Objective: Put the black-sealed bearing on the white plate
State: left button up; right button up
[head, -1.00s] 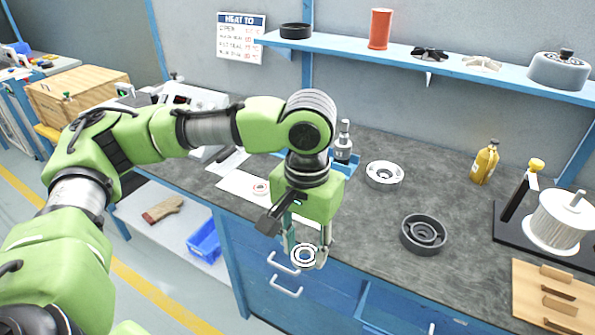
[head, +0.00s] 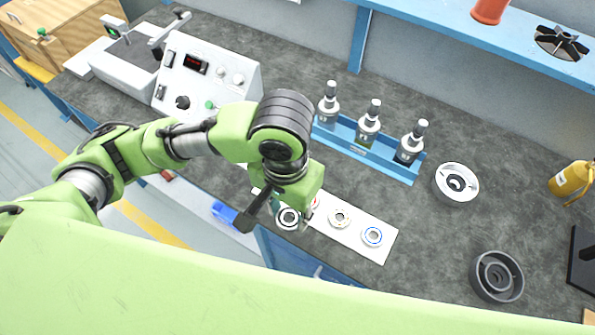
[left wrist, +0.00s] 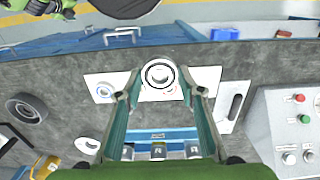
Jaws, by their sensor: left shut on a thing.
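The black-sealed bearing (head: 288,218), a ring with a dark band, is in my left gripper (head: 290,214). In the left wrist view the bearing (left wrist: 160,74) sits between the two fingertips (left wrist: 161,82), which are shut on it. The flat white plate (head: 354,238) lies on the bench near its front edge. The held bearing appears over or beside the plate's left end; I cannot tell its height.
A blue rack (head: 350,147) with several bottles stands behind the plate. A control box (head: 205,80) is at the back left. A white round housing (head: 456,184) and a dark round housing (head: 496,276) stand to the right. Bare bench lies between plate and housings.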

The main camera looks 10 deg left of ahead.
pick_arm(q)
jog(key=w+a+f, duration=0.1)
jog(key=w+f, duration=0.1)
jog(key=w, duration=0.2)
jog(key=w+a+f, duration=0.2)
jog(key=w+f, duration=0.1)
jog(key=w, duration=0.1)
jog(key=w+a+f, duration=0.1)
jog(key=w+f, duration=0.2)
jog(key=w, duration=0.1)
jog(key=shift+a+f+p, duration=0.15)
jog(key=shift+a+p, duration=0.2)
jog(key=shift+w+f, duration=0.2)
jog(key=shift+f, duration=0.05)
jog(key=f, duration=0.2)
jog(key=p, duration=0.1)
jog(key=shift+w+a+f, duration=0.15)
jog(key=shift+w+f, duration=0.1)
jog(key=shift+f, duration=0.6)
pick_arm(e)
jog(key=shift+w+a+r, duration=0.1)
jog(key=shift+a+r, duration=0.1)
jog(key=shift+r, duration=0.3)
jog(key=shift+w+a+r, duration=0.1)
jog(key=shift+a+r, duration=0.05)
jog(key=shift+r, duration=0.3)
pick_arm(q)
jog(key=shift+f, duration=0.1)
pick_arm(e)
jog(key=shift+s, duration=0.1)
